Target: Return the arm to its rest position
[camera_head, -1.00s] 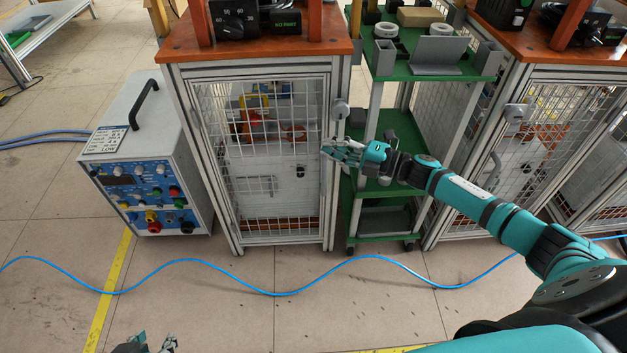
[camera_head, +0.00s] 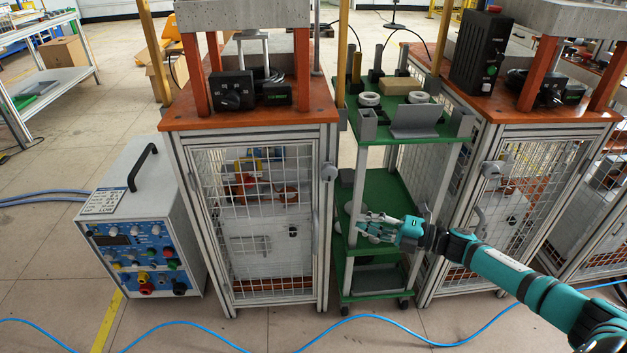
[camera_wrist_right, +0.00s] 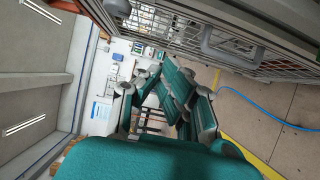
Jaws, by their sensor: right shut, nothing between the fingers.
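My right arm (camera_head: 510,278) comes in from the lower right in the head view. Its gripper (camera_head: 362,226) is shut and empty, in front of the lower part of the green shelf cart. In the right wrist view the teal gripper (camera_wrist_right: 168,100) shows at the middle, with the mesh cage above it. My left gripper is not in the head view now.
The green shelf cart (camera_head: 382,190) stands between two mesh-sided cabinets (camera_head: 255,235) with orange tops. A grey power unit (camera_head: 150,225) stands at the left. A blue cable (camera_head: 375,320) lies across the floor in front, where the floor is open.

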